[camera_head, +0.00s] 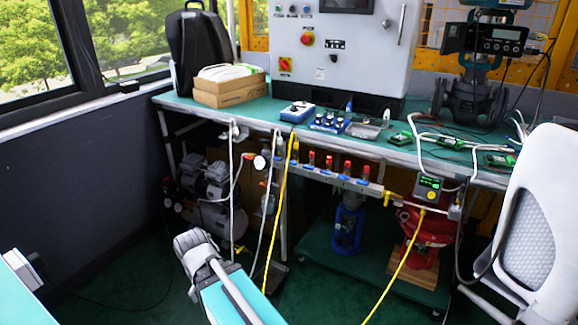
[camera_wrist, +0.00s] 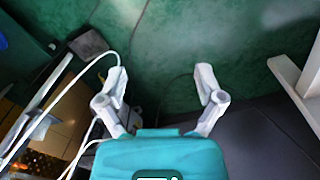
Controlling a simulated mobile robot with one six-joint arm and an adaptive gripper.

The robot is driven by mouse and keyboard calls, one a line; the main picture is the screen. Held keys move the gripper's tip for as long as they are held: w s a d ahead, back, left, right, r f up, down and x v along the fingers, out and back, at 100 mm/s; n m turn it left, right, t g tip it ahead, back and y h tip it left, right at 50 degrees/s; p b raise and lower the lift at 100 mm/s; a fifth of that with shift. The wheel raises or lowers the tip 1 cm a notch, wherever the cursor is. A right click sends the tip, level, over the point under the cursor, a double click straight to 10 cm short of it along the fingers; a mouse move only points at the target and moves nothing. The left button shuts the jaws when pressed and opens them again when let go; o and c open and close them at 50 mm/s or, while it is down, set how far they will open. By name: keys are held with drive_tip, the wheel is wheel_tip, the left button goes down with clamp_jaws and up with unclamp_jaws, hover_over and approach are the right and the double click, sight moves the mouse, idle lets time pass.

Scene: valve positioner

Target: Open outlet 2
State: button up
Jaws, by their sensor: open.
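A manifold (camera_head: 335,177) runs along under the front edge of the green workbench. Several small outlet valves with red tops and blue lower parts stand in a row on it, one of them a valve (camera_head: 329,163) near the middle. Number labels are too small to read, so I cannot tell which one is outlet 2, nor how each valve is set. My gripper (camera_wrist: 161,75) shows in the wrist view with two pale fingers spread wide and nothing between them. It is over green floor, away from the valves, which I cannot make out there. In the head view my arm reaches up from below.
White hoses and a yellow hose (camera_head: 278,215) hang left of the valves. A green-display positioner (camera_head: 430,187) sits at their right, above a red device (camera_head: 427,230). A blue device (camera_head: 348,225) stands below. A white chair (camera_head: 540,215) blocks the right. Floor before the bench is fairly clear.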

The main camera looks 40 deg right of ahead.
drive_tip(key=w+d+r+n+t+h, duration=0.1)
drive_tip(key=w+d+n+h, duration=0.3)
drive_tip(key=d, duration=0.7)
drive_tip(key=n+t+h+b, duration=0.1)
drive_tip(key=n+t+h, duration=0.5)
drive_tip(key=n+h, duration=0.7)
approach(291, 163)
drive_tip(key=shift+n+y, duration=0.4)
drive_tip(key=shift+r+v, duration=0.15)
drive_tip(key=shift+v, duration=1)
drive_tip(key=shift+r+v, duration=0.15)
drive_tip(key=shift+v, duration=1)
drive_tip(key=shift+w+d, duration=0.1)
drive_tip(key=x, duration=1.3)
drive_tip(key=shift+d+f, duration=0.1)
drive_tip(key=shift+d, duration=0.2)
drive_tip(key=c, duration=1.2)
